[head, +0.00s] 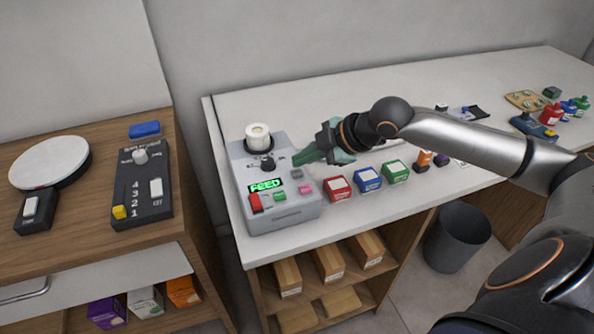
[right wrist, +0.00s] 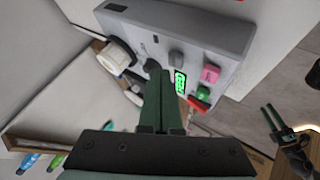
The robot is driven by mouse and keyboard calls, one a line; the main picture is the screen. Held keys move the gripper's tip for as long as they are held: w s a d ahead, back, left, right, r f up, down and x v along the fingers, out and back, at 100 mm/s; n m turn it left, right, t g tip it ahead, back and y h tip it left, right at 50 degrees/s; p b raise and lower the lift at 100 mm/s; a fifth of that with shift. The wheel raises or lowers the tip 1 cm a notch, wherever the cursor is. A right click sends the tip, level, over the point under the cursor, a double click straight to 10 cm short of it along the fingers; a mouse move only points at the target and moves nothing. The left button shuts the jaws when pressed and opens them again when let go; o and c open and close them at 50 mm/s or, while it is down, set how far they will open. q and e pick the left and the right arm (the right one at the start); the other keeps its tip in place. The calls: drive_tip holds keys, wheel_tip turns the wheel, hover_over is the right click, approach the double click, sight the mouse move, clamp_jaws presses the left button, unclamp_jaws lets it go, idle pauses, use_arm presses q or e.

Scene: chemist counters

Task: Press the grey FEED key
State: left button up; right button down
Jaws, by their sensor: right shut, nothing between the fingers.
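The grey machine (head: 284,217) stands at the left end of the white counter, with a lit green display reading FEED (head: 265,185). The grey key (head: 297,174) sits on its top face, behind the pink key (head: 305,188); it also shows in the right wrist view (right wrist: 176,58). My right gripper (head: 297,158) is shut and empty, its fingertips over the machine's top between the dark knob (head: 267,163) and the grey key. In the right wrist view the tips (right wrist: 158,74) lie close to the knob; contact is unclear. My left gripper (right wrist: 271,117) shows there with its fingers apart, away from the machine.
A green key (head: 280,197) and a red key (head: 255,203) lie near the machine's front. A white roll (head: 258,135) stands at its back. Red (head: 338,187), blue (head: 367,179) and green (head: 396,171) boxes stand to the right, below my right arm.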

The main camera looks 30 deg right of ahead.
drive_tip(key=shift+f, duration=0.15)
drive_tip(key=shift+f, duration=0.3)
drive_tip(key=shift+f, duration=0.45)
idle(0.7)
drive_tip(key=shift+r+p, duration=0.1)
drive_tip(key=shift+p, duration=0.25)
drive_tip(key=shift+r+p, duration=0.8)
drive_tip(key=shift+p, duration=0.3)
